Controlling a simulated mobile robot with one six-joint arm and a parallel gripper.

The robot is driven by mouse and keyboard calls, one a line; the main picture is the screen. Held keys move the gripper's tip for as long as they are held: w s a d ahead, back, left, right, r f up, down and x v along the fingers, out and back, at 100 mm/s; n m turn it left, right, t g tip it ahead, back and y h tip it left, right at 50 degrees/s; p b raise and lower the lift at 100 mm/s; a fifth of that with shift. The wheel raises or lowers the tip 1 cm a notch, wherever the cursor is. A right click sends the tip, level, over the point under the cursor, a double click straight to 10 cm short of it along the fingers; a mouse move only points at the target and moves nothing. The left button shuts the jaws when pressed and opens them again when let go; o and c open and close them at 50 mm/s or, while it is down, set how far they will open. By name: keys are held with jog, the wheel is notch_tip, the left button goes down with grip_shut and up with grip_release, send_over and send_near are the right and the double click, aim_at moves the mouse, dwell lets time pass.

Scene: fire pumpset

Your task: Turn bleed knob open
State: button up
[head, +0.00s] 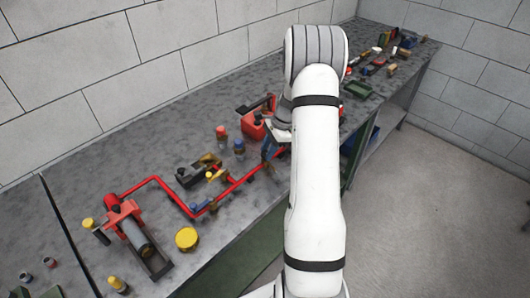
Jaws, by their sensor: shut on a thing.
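A fire pumpset with red pipework (172,198) sits on the grey bench. The red pipe runs from a red and grey cylinder unit (135,235) at the left to the right, up to my gripper. My gripper (273,150) is at the right end of the pipe, partly hidden by my white arm. It is shut on a small part there, likely the bleed knob. The knob itself is hidden, so its turn position cannot be told.
The bench (75,175) stands along a block wall. A red can (252,125), red-capped and blue-capped bottles (238,148) and a dark device (195,173) stand behind the pipe. A yellow round lid (187,238) lies in front. Several tools lie at the far end. Floor at right is clear.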

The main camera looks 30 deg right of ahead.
jog(key=shift+s+f, duration=0.25)
dwell(1.1)
jog(key=o, duration=1)
jog(key=shift+r, duration=0.1)
jog(key=shift+c, duration=0.2)
jog(key=shift+w, duration=0.1)
jog(key=shift+r, duration=0.1)
jog(key=shift+d+r, duration=0.1)
jog(key=b+v, duration=0.1)
jog(key=v, duration=0.6)
jog(key=shift+r+b, duration=0.2)
jog(key=shift+b, duration=0.15)
jog(key=shift+d, duration=0.1)
